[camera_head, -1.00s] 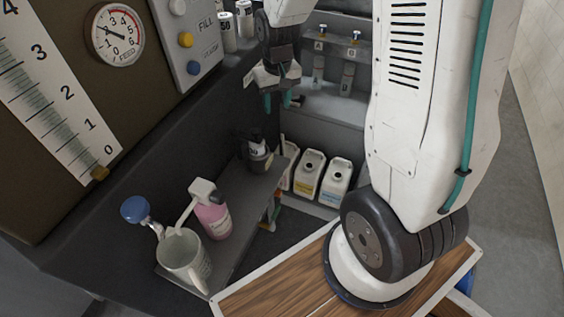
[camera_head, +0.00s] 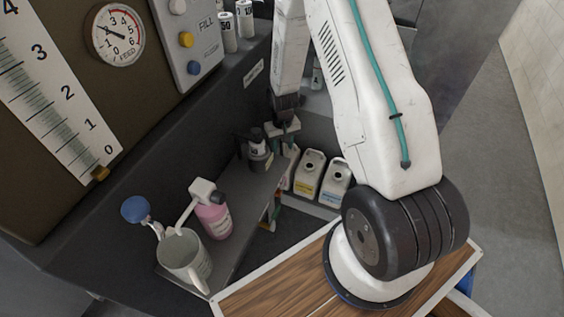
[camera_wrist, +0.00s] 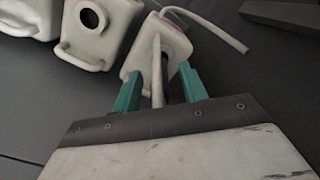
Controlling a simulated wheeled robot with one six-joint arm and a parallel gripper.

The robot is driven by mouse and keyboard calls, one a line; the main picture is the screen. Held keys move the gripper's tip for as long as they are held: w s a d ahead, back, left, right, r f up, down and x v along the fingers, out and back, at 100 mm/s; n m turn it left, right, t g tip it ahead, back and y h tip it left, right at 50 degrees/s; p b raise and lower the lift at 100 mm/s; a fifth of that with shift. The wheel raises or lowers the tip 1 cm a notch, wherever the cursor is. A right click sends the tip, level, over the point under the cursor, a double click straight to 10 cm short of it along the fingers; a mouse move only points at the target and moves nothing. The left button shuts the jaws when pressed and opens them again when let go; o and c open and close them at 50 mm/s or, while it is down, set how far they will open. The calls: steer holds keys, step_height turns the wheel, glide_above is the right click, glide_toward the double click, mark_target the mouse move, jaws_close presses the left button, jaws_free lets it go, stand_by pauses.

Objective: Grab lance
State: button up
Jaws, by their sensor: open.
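The lance (camera_wrist: 157,72) looks to be the pale upright rod in the wrist view. It stands in the mouth of a whitish jug (camera_wrist: 136,56). My gripper (camera_wrist: 160,82) is open, with one teal finger on each side of the rod. I cannot tell whether either finger touches it. A thin pale hose (camera_wrist: 212,27) curves to the right near the jug's top. In the head view my gripper (camera_head: 283,128) is low beside the jugs, and my arm hides much of that area. The lance is not clear there.
Two white jugs, one with a yellow label (camera_head: 308,175) and one with a blue label (camera_head: 334,184), stand close to my gripper.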

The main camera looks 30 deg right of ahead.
step_height(320, 180, down, 2)
steer(key=shift+f, duration=0.1)
jaws_close()
